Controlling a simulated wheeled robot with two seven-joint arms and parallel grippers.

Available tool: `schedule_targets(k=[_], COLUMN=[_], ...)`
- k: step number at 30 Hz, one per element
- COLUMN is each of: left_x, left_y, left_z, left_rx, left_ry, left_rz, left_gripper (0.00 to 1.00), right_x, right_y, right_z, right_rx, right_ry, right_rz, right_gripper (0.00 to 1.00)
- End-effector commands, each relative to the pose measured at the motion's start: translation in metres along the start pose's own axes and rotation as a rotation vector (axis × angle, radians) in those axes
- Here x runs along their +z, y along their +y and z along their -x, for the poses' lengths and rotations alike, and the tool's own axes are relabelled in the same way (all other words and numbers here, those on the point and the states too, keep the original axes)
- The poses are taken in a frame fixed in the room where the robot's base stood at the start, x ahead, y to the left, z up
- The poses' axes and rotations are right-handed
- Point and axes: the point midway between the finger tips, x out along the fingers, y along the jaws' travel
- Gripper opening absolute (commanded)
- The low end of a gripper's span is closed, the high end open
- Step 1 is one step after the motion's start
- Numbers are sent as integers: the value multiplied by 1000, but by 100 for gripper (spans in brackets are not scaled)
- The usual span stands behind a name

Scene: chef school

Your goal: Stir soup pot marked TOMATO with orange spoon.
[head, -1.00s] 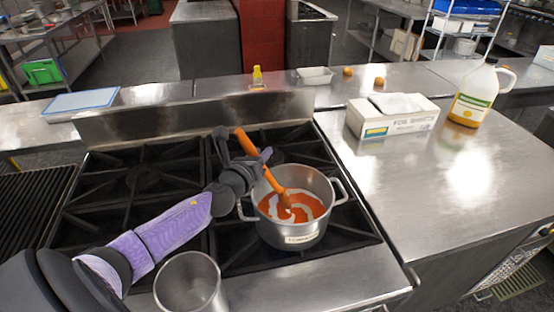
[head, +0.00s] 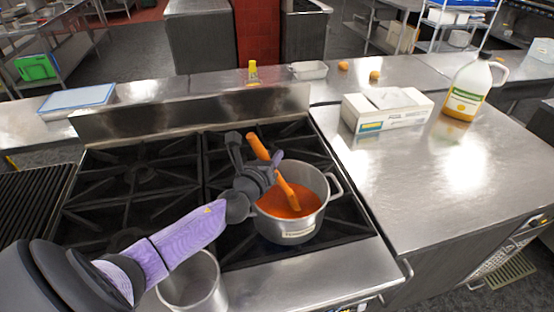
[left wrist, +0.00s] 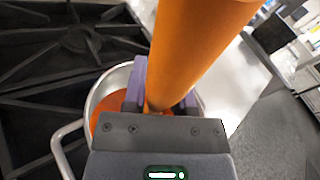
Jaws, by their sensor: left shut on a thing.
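A steel soup pot (head: 287,229) with a white label on its front stands on the stove's right side. It holds red-orange soup (head: 275,203). The label print is too small to read surely. The orange spoon (head: 260,148) leans in the pot, its lower end in the soup and its handle tilted up to the left. My left gripper (head: 268,170) is shut on the spoon's handle above the pot's left rim. In the left wrist view the spoon (left wrist: 195,45) rises between the fingers, with the pot (left wrist: 97,97) behind. My right gripper is not in view.
A steel container (head: 193,283) stands at the stove's front edge, partly behind my left arm. A foil sheet box (head: 388,110) and a jug (head: 468,92) stand on the right counter. The counter right of the pot is largely clear.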

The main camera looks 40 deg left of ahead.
Motion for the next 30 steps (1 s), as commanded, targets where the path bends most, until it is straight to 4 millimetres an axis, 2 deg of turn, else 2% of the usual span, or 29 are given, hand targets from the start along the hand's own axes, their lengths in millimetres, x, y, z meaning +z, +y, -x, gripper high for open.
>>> schedule_targets(k=[6, 16, 30], left_x=[3, 6, 69], left_y=[9, 8, -14], left_z=[8, 8, 14], left_rx=[0, 0, -1], left_ry=[-1, -1, -1], left_rz=[-1, -1, -1], left_gripper=[0, 0, 0], right_x=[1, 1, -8], right_y=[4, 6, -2], right_z=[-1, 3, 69], right_rx=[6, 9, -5], right_ry=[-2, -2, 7], right_rz=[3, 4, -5], right_gripper=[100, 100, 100])
